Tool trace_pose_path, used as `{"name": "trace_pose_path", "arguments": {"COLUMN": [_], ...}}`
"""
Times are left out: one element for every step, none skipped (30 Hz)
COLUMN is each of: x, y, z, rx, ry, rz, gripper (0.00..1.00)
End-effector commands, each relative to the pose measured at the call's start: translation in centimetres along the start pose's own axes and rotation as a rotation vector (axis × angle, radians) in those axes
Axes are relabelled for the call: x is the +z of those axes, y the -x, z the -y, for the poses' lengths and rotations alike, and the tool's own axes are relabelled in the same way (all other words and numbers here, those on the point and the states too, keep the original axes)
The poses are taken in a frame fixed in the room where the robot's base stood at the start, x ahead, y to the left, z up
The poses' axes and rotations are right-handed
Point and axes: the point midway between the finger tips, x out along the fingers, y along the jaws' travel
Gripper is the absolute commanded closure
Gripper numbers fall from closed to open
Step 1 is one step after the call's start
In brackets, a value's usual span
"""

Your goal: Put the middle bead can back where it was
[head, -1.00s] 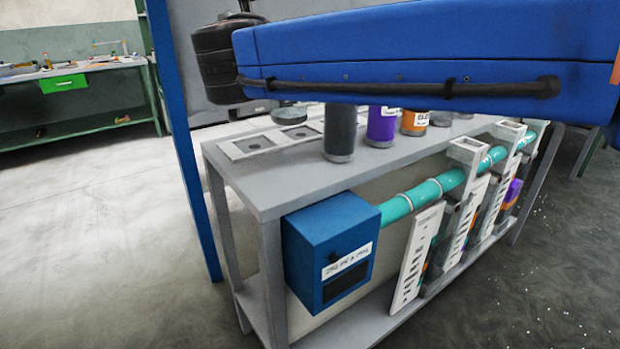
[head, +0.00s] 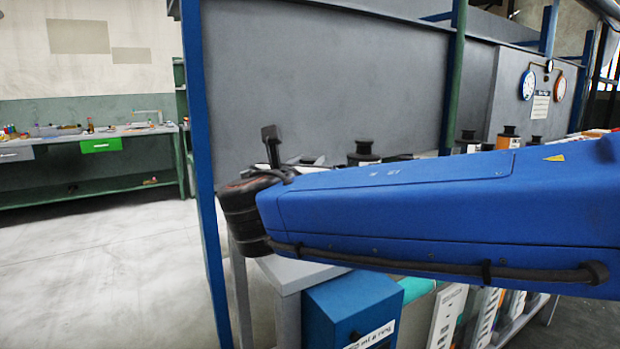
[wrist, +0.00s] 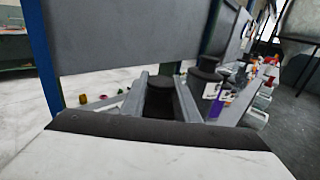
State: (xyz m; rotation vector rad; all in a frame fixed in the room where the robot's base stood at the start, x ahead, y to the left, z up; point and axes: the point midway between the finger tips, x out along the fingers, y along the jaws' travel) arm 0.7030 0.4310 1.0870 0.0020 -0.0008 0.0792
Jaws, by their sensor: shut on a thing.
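In the wrist view my gripper (wrist: 162,103) points away from me, its two grey fingers closed on the sides of a dark, round-topped can (wrist: 160,84). Its label and base are hidden, so I cannot tell whether it stands on something. To its right and apart from it stands a can with a black cap and a white and purple label (wrist: 212,88).
A grey wall panel (head: 320,80) stands close behind the bench, with a blue post (head: 203,180) at its left. The grey bench top (head: 290,272) is mostly hidden by my arm. A blue box (head: 350,305) hangs on its front. Open floor lies to the left.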

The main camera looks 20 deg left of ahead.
Motion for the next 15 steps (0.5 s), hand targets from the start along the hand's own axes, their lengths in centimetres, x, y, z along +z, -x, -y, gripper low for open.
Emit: {"name": "trace_pose_path", "arguments": {"x": [-0.7,-1.1,-1.7,-2.0,-2.3,-2.6,-2.7,-2.7,-2.7,-2.7,-2.7,-2.7,-2.7,-2.7,-2.8], "y": [0.0,0.0,0.0,0.0,0.0,0.0,0.0,0.0,0.0,0.0,0.0,0.0,0.0,0.0,0.0], "z": [0.0,0.0,0.0,0.0,0.0,0.0,0.0,0.0,0.0,0.0,0.0,0.0,0.0,0.0,0.0], "rx": [0.000,0.000,0.000,0.000,0.000,0.000,0.000,0.000,0.000,0.000,0.000,0.000,0.000,0.000,0.000], "ry": [0.004,0.003,0.003,0.003,0.002,0.002,0.001,0.001,0.001,0.000,0.000,0.000,0.000,0.001,0.001], "rz": [-0.001,-0.001,-0.001,-0.001,-0.001,-0.001,-0.001,0.000,0.000,0.000,0.000,0.000,0.000,0.000,0.000], "gripper": [1.00,1.00,1.00,1.00,1.00,1.00,1.00,1.00,1.00,1.00,1.00,1.00,1.00,1.00,1.00]}}
